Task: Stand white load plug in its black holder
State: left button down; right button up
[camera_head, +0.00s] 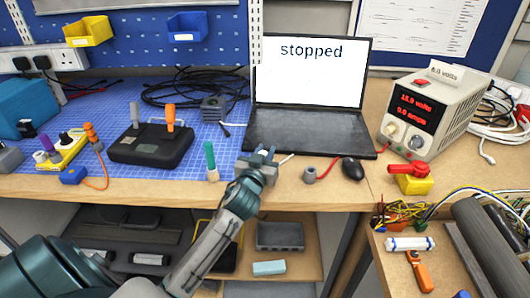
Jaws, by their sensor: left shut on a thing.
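My left gripper (264,156) is at the front edge of the bench, before the laptop. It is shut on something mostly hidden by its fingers. A thin white piece (286,159) shows just right of the fingertips; I cannot tell whether it is part of the load plug. A small dark grey cylinder (310,175) stands to the right, beside a red lead. A dark block (213,108) stands behind, by the black cables. I cannot tell which of these, if either, is the plug's holder. My right gripper is not in view.
A green-handled tool (210,160) stands close left of my gripper, and a black lever box (150,146) is farther left. A laptop (308,130) stands behind. A mouse (352,169), a red-handled yellow switch (411,178) and a power supply (436,112) are right.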

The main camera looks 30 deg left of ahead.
pick_arm(q)
jog(key=c, duration=1.1)
grip_release()
jog(key=shift+f, duration=0.1)
jog(key=shift+c, duration=0.2)
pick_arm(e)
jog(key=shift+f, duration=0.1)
pick_arm(q)
jog(key=shift+s, duration=0.15)
jog(key=b+v, duration=0.1)
jog(key=v, duration=0.4)
jog(key=shift+s+d+f+b, duration=0.15)
jog(key=shift+s+f+b, duration=0.1)
jog(key=shift+b, duration=0.1)
jog(key=v, duration=0.4)
jog(key=shift+r+b, duration=0.1)
jog(key=shift+b, duration=0.3)
jog(key=shift+s+d+r, duration=0.1)
jog(key=shift+s+d, duration=0.05)
jog(key=shift+s, duration=0.4)
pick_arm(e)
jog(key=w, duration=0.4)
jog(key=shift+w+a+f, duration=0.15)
